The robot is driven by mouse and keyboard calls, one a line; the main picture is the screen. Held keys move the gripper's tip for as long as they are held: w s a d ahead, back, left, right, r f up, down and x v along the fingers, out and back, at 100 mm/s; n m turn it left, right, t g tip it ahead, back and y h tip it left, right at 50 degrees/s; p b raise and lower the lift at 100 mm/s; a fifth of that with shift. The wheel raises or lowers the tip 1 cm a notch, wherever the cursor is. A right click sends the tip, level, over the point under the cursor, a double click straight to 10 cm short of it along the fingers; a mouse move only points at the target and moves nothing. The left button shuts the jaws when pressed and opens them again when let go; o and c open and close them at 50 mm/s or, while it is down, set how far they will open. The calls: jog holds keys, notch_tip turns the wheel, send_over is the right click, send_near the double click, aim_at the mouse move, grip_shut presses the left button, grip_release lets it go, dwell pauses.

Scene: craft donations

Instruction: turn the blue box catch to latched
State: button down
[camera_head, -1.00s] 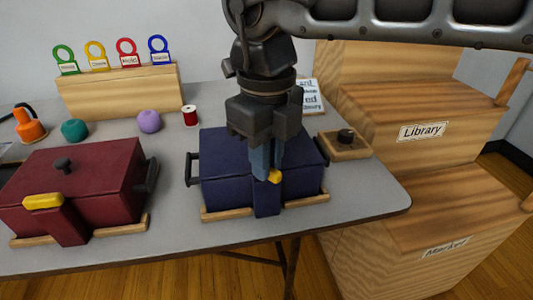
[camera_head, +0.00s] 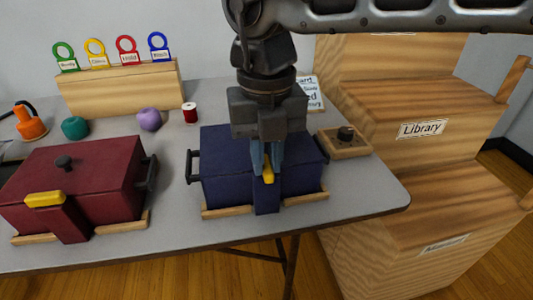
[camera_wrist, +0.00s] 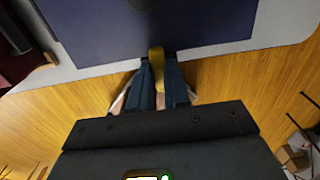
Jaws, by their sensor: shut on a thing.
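The blue box (camera_head: 222,165) stands on the grey table, on a wooden base, with a black handle on its left side. Its yellow catch (camera_head: 268,174) is at the front, above a blue front strip. My gripper (camera_head: 266,165) points down at the front of the box, its blue fingers shut on the catch. In the wrist view the yellow catch (camera_wrist: 157,66) lies between the two fingers (camera_wrist: 158,85), pointing along them, by the edge of the blue box (camera_wrist: 130,30). Most of the catch is hidden by the fingers in the head view.
A maroon box (camera_head: 100,175) with its yellow catch (camera_head: 45,199) lying level stands at left. A wooden block with a black knob (camera_head: 345,135) is right of the blue box. Yarn balls, a red spool (camera_head: 190,113) and a tag rack (camera_head: 120,88) are behind. Wooden shelves (camera_head: 430,160) stand at right.

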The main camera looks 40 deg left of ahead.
aim_at(266, 164)
dwell(0.4)
jog(key=c, duration=1.1)
grip_release()
jog(key=shift+r, duration=0.1)
notch_tip(266, 164, up, 8)
jog(key=shift+f+p, duration=0.2)
jog(key=shift+p, duration=0.3)
